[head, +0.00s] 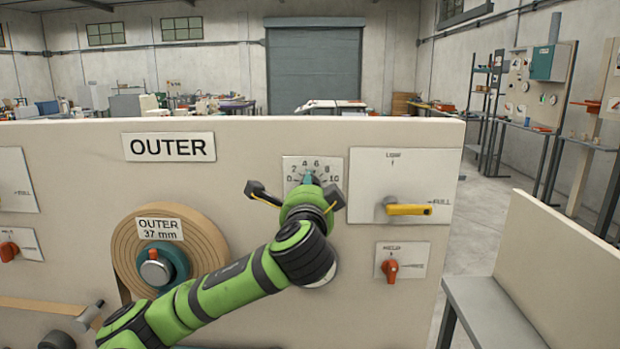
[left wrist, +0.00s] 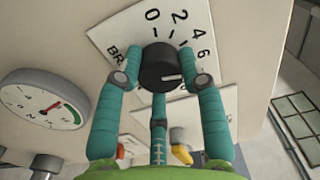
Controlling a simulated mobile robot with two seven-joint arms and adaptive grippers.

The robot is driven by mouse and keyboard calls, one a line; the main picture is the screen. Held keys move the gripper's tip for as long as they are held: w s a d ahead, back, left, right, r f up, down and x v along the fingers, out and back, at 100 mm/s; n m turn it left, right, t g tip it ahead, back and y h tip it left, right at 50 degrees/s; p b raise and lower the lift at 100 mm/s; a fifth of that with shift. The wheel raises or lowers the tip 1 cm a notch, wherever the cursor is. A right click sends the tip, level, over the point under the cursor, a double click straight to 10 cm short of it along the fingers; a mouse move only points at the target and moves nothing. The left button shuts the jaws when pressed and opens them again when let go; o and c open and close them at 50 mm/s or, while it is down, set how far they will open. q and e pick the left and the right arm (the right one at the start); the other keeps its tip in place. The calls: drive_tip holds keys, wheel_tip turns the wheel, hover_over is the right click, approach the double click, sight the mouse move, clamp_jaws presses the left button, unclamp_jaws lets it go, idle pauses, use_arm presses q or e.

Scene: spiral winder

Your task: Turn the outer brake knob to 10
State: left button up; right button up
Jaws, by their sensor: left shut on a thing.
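The outer brake dial plate (head: 293,163), numbered 0 to 10, is on the cream panel right of the OUTER sign (head: 169,147). In the left wrist view the black brake knob (left wrist: 160,66) sits between the teal fingers of my left gripper (left wrist: 161,76), which is shut on it. The plate (left wrist: 122,28) shows 0, 2, 4 and 6 there; the higher numbers are hidden by a finger. The knob's white mark points right, past the 6 side; its exact reading is unclear. In the head view the gripper (head: 309,183) hides most of the knob. My right gripper is not in view.
A yellow handle (head: 408,210) and a red switch (head: 390,270) are right of the dial. A tape roll (head: 200,235) is at left. A round gauge (left wrist: 43,105) is near the gripper, mostly covered by my arm in the head view. A grey ledge (head: 500,305) stands right.

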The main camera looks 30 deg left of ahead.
use_arm(q)
drive_tip(key=shift+r+m+p, duration=0.1)
drive_tip(key=shift+m+p, duration=6.15)
drive_tip(key=shift+m, duration=0.25)
drive_tip(key=o, duration=1.1)
drive_tip(key=shift+o, duration=0.2)
drive_tip(key=shift+s, duration=0.1)
drive_tip(key=v, duration=1.2)
drive_tip(key=shift+f, duration=0.2)
